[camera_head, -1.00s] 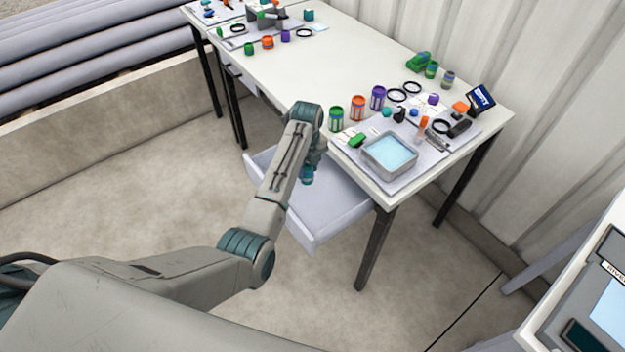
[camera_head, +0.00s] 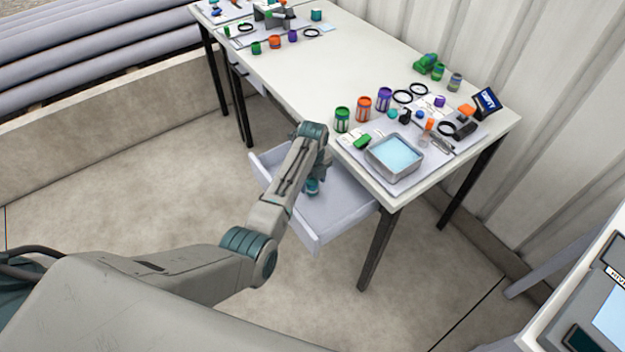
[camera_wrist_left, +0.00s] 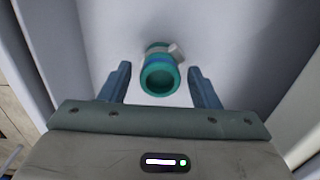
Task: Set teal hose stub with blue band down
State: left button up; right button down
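The teal hose stub with a blue band (camera_wrist_left: 160,76) is in the open drawer in the left wrist view. Its round open end faces the camera and a small grey tab shows at its upper right. My left gripper (camera_wrist_left: 160,90) is open, with one finger on each side of the stub and a clear gap on both sides. In the head view the stub (camera_head: 312,187) shows small and teal below my left gripper (camera_head: 318,178), over the pale drawer (camera_head: 335,215). My right gripper is not in view.
The white table (camera_head: 300,75) stands above the drawer. A metal tray with light blue inside (camera_head: 394,155) is near its front corner. Green, orange and purple cans (camera_head: 363,107) and black rings stand behind. The drawer floor around the stub looks clear.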

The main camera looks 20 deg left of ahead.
aim_at(313, 180)
pick_arm(q)
notch_tip(313, 180, up, 12)
jog(key=shift+r+b, duration=0.15)
jog(key=shift+b, duration=0.3)
dwell(0.4)
